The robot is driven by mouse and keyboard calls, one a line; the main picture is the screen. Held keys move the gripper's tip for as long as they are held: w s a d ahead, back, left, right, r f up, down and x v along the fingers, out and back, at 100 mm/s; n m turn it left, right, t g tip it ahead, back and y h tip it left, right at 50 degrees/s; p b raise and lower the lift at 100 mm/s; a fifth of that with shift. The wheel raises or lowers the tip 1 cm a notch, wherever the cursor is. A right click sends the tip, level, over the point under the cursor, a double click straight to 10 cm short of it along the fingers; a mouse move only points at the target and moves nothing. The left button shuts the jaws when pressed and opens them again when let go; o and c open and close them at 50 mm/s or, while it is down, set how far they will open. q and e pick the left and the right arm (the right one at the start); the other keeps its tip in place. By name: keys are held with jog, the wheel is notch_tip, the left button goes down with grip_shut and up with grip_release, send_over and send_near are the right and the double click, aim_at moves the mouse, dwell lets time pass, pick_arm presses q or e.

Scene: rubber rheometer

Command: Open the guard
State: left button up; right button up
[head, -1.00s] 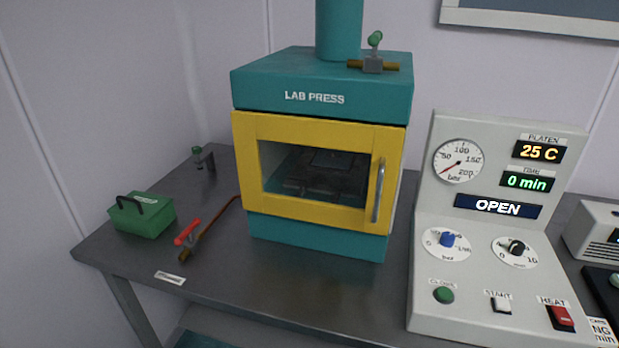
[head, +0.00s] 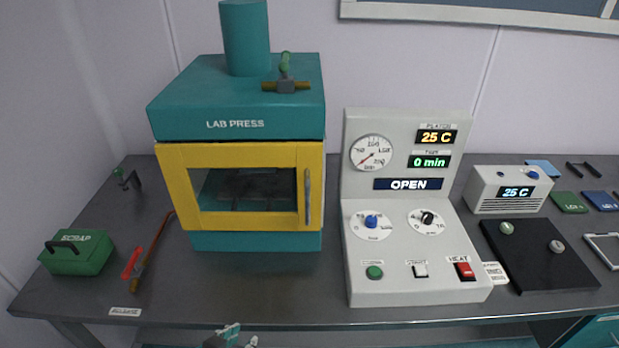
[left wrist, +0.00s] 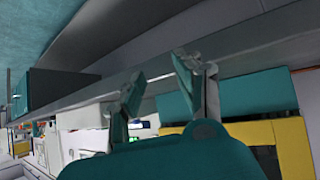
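The guard (head: 240,220) is a yellow frame with a clear window on the front of the teal lab press (head: 235,95). It looks shut against the press. Its upright grey handle (head: 308,197) is on its right side. My left gripper (head: 230,338) just shows at the bottom edge of the head view, in front of the table and well below and apart from the guard. In the left wrist view its two fingers (left wrist: 160,85) are spread with nothing between them. My right gripper is in neither view.
A control panel (head: 408,180) reading OPEN stands right of the press. A green scrap box (head: 76,252) and a red-handled lever (head: 132,264) are on the left. The table's front edge (head: 250,323) lies between my left gripper and the press; the tabletop before the press is clear.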

pick_arm(q)
jog(key=w+d+r+m+t+h+p, duration=0.1)
jog(key=w+r+t, duration=0.1)
jog(key=r, duration=0.4)
jog(key=w+d+r+t+h, duration=0.1)
jog(key=w+d+r+h, duration=0.1)
jog(key=r, duration=0.4)
jog(key=m+t+h+p, duration=0.2)
jog(key=t+h, duration=0.1)
send_near(306, 197)
jog(key=p+x, duration=0.3)
jog(key=x, duration=0.7)
jog(key=shift+w+d+p, duration=0.1)
jog(key=shift+w+p, duration=0.1)
jog(key=shift+p, duration=0.15)
jog(key=shift+c, duration=0.9)
grip_shut()
